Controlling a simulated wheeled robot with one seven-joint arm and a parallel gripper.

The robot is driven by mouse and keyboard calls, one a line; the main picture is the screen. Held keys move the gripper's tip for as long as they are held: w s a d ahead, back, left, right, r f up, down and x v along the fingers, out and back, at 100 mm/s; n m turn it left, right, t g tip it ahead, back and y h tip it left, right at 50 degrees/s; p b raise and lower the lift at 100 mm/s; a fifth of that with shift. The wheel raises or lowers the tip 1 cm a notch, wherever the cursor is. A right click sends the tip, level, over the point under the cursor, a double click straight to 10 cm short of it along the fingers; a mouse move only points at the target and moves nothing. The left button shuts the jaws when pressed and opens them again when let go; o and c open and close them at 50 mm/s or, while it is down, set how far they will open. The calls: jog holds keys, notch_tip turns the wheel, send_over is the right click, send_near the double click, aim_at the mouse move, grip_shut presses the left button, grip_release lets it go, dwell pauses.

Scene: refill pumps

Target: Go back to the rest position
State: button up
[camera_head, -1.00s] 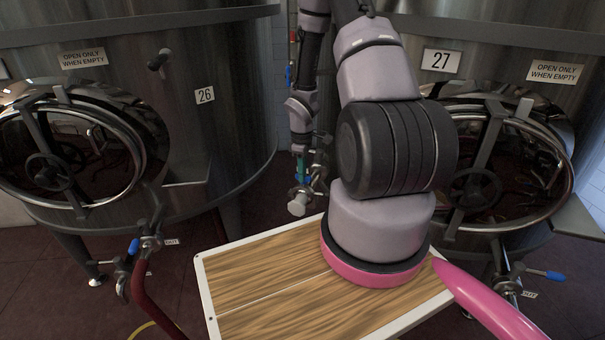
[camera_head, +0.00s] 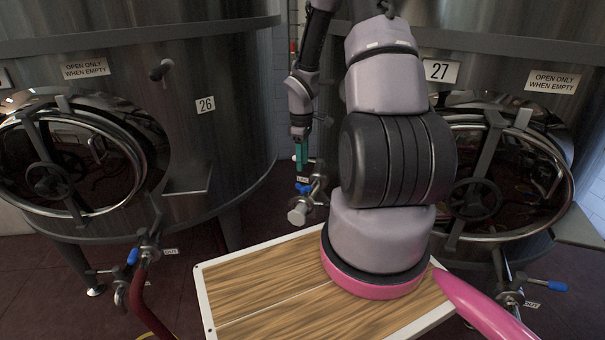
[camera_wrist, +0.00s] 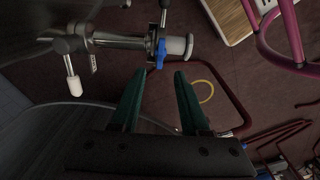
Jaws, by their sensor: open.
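My gripper (camera_head: 300,156) hangs pointing down in the head view, in the gap between tank 26 (camera_head: 200,135) and tank 27 (camera_head: 440,100). Its green fingers show in the wrist view (camera_wrist: 158,80), spread apart with nothing between them. A valve (camera_head: 303,188) with a blue handle and a pale round end cap (camera_head: 298,213) is close below and beside the fingers in the head view. In the wrist view the blue handle (camera_wrist: 161,52) lies just beyond the fingertips. I cannot tell whether they touch.
My wooden-topped base deck (camera_head: 265,285) is at the bottom. Round tank hatches (camera_head: 75,165) stand left and right. A valve with a red hose (camera_head: 147,245) is at lower left, another valve (camera_head: 515,290) at lower right.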

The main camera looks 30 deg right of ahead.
jog(key=shift+r, duration=1.05)
jog(key=s+a+r+m+t, duration=0.2)
jog(key=r+m, duration=0.1)
jog(key=r, duration=0.8)
jog(key=s+a+r+m+t, duration=0.1)
jog(key=s+a+r+m, duration=0.15)
jog(key=r, duration=0.85)
jog(key=s+a+r+m+t+y, duration=0.1)
jog(key=s+a+r+m+t, duration=0.1)
jog(key=s+r, duration=0.5)
jog(key=s+a+r+m+t+y, duration=0.1)
jog(key=s+a+r+m+t, duration=0.1)
jog(key=s+a+r+m, duration=0.3)
jog(key=s+r, duration=0.2)
jog(key=s, duration=0.1)
jog(key=shift+s+a+r, duration=0.25)
jog(key=shift+s+r, duration=0.05)
jog(key=shift+m, duration=0.25)
